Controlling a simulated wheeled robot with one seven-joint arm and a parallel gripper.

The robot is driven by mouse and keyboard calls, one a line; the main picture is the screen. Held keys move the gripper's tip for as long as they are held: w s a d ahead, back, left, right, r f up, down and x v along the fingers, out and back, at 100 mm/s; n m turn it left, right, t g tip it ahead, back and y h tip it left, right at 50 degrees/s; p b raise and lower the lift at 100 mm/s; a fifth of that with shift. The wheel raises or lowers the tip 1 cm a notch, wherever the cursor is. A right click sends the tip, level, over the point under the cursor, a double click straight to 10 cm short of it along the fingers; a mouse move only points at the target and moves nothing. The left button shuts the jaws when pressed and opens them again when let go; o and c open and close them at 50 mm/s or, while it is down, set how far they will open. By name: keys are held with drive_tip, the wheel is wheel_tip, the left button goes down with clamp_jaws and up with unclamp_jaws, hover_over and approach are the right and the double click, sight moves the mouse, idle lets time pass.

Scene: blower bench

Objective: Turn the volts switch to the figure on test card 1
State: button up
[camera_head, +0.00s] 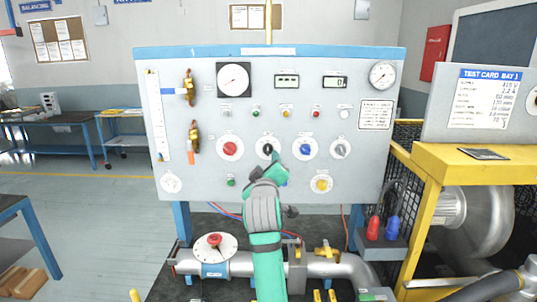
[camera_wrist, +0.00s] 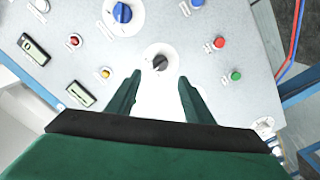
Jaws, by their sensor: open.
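The test card, headed TEST CARD BAY 1 (camera_head: 488,98), stands at the right; its top line seems to read 415 V, but the small print is blurred. A row of round dial switches sits on the grey panel (camera_head: 210,112); their labels are too small to read, so I cannot tell by name which is volts. My gripper (camera_head: 273,160) is in front of the black-knobbed switch (camera_head: 267,149). In the wrist view my gripper (camera_wrist: 160,79) is open, with the black knob (camera_wrist: 160,62) just beyond and between the fingertips, apparently not gripped. Its pointer setting is unreadable.
A red knob (camera_head: 230,148) is left of the black one, and blue (camera_head: 305,149) and grey (camera_head: 340,149) knobs are right. A yellow knob (camera_head: 321,184) is lower right. Pipework with a red-handled valve (camera_head: 214,240) lies below. A yellow frame (camera_head: 480,160) stands right.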

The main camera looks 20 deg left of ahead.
sight(267, 152)
drive_tip(key=x, duration=1)
drive_tip(key=shift+f, duration=0.1)
drive_tip(key=shift+c, duration=0.2)
drive_tip(key=c, duration=0.5)
drive_tip(key=shift+a, duration=0.1)
drive_tip(key=c, duration=0.5)
